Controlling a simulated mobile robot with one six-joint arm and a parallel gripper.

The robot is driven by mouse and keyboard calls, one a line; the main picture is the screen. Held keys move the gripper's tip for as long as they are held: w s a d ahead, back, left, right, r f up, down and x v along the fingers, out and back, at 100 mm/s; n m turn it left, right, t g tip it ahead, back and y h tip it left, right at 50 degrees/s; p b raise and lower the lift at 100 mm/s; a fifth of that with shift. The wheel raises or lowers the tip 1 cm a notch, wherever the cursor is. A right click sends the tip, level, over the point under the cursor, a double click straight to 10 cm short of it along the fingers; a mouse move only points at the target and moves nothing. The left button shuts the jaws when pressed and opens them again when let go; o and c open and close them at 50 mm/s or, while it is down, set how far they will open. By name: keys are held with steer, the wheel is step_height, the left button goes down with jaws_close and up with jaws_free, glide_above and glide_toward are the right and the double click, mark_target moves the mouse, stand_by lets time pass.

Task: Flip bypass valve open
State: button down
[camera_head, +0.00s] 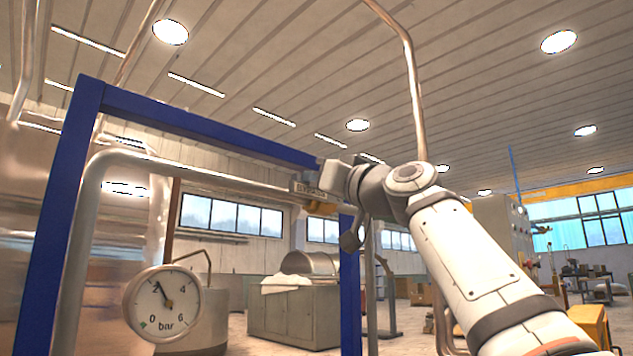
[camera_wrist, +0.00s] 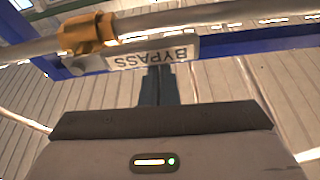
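The bypass valve (camera_wrist: 88,34) is a yellow-orange fitting on a grey pipe, at the upper left in the wrist view. It also shows in the head view (camera_head: 321,208), partly hidden by my gripper. A plate reading BYPASS (camera_wrist: 153,54) sits beside it and appears upside down in the wrist view. My gripper (camera_wrist: 158,70) has its dark fingers together, with nothing visible between them. The fingertips overlap the plate's lower edge in the wrist view, to the right of the valve; I cannot tell whether they touch it.
A blue frame (camera_head: 62,200) surrounds the pipe (camera_head: 215,178). A round bar gauge (camera_head: 162,304) hangs at lower left, its needle a little past 2. A grey cabinet (camera_head: 295,315) stands behind on the floor. A vertical pipe (camera_head: 415,90) rises above my arm.

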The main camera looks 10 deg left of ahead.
steer(key=shift+w+f, duration=0.1)
stand_by(0.3)
step_height(320, 180, up, 5)
steer(key=p, duration=0.5)
steer(key=b+v, duration=0.6)
steer(key=v, duration=0.4)
steer(key=shift+f, duration=0.45)
steer(key=shift+w+d, duration=0.15)
